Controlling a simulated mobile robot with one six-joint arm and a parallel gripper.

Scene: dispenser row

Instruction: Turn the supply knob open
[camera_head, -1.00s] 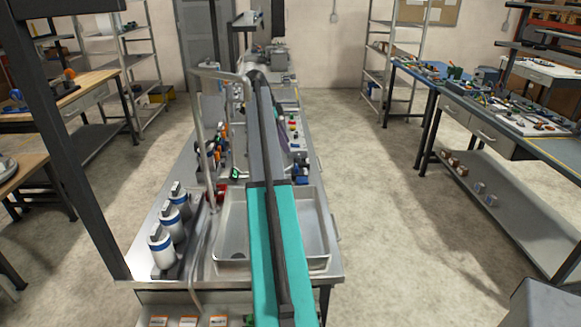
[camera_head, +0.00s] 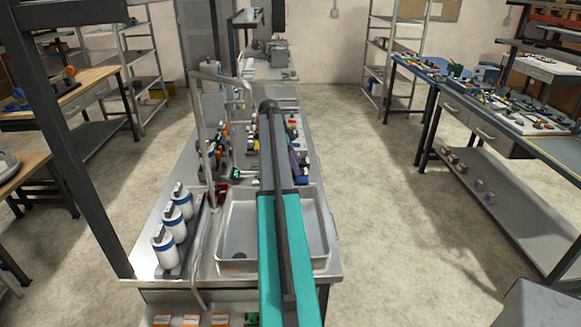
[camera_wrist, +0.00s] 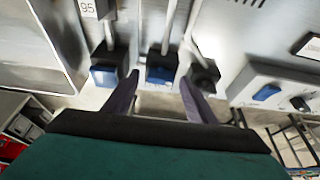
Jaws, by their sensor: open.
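My gripper (camera_wrist: 159,82) is open in the wrist view, its two dark purple fingers spread apart with nothing held between them. Beyond the gap is a black block with a blue front (camera_wrist: 160,74), apart from the fingers as far as I can tell. A blue knob-like part (camera_wrist: 267,92) and a black knob (camera_wrist: 300,103) sit on a grey panel at the right. I cannot tell which part is the supply knob. In the head view my arm largely hides the gripper.
A steel sink basin (camera_head: 318,225) is at the bench's near end, with white canisters (camera_head: 166,248) to its left and a tall pipe (camera_head: 197,125) behind them. Cluttered parts cover the bench further back. The floor (camera_head: 380,220) right of the bench is clear.

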